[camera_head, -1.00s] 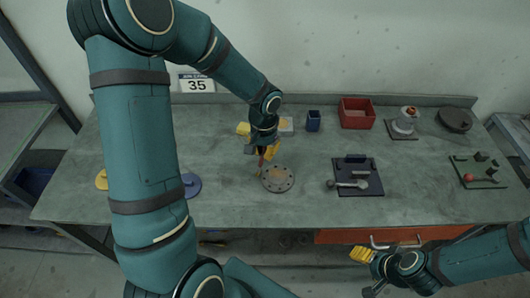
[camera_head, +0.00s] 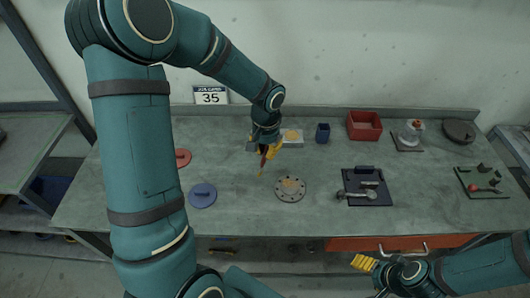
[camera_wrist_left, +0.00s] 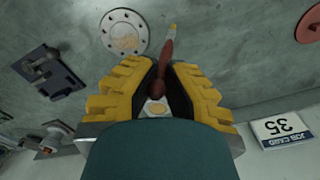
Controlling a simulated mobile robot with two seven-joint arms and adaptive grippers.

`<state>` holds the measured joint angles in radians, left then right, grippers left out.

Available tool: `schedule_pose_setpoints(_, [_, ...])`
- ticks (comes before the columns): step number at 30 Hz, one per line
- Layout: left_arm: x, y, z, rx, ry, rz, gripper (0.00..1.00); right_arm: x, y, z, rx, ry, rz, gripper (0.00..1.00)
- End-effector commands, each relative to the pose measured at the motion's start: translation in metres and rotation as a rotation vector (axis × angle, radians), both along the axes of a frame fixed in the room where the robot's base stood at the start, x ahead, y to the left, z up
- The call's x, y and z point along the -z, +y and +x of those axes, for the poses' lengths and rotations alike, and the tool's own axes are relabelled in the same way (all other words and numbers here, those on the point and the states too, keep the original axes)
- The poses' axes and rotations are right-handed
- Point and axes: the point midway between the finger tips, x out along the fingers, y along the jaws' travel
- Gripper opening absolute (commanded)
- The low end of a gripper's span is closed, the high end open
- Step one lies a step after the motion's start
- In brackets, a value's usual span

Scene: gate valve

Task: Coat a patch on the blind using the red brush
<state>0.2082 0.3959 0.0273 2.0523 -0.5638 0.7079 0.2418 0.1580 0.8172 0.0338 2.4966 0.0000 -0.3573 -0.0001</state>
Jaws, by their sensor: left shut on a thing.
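My left gripper (camera_head: 267,150) is shut on the red brush (camera_head: 263,161) above the bench, left of and behind the blind. In the left wrist view the brush (camera_wrist_left: 168,60) sticks out between the yellow fingers, its yellowish tip pointing away. The blind (camera_head: 290,189) is a grey round flange with bolt holes, lying flat; a tan patch shows on its middle. It also shows in the left wrist view (camera_wrist_left: 126,32), apart from the brush tip. A pale tray (camera_head: 299,144) with amber content lies behind the gripper. My right gripper (camera_head: 366,264) is low at the bench's front; its opening is unclear.
A blue disc (camera_head: 202,196) and red disc (camera_head: 183,157) lie left. A blue cup (camera_head: 322,133), red bin (camera_head: 364,126) and dark mat with metal parts (camera_head: 367,188) stand right. A number card (camera_head: 210,96) is at the back. Bench around the blind is clear.

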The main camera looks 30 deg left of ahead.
Motion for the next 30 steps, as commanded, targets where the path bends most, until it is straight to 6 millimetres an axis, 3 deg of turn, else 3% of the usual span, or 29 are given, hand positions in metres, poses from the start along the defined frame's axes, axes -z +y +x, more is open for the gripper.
schedule_pose_setpoints(9, [-0.023, -0.003, 0.003, 0.0, 0.0, -0.001, 0.0, -0.009, 0.0, 0.001, -0.001, 0.001, 0.0, 0.67])
schedule_pose_setpoints(30, [-0.023, -0.003, 0.003, 0.0, 0.0, -0.001, 0.0, -0.009, 0.0, 0.0, -0.001, 0.001, 0.0, 0.67])
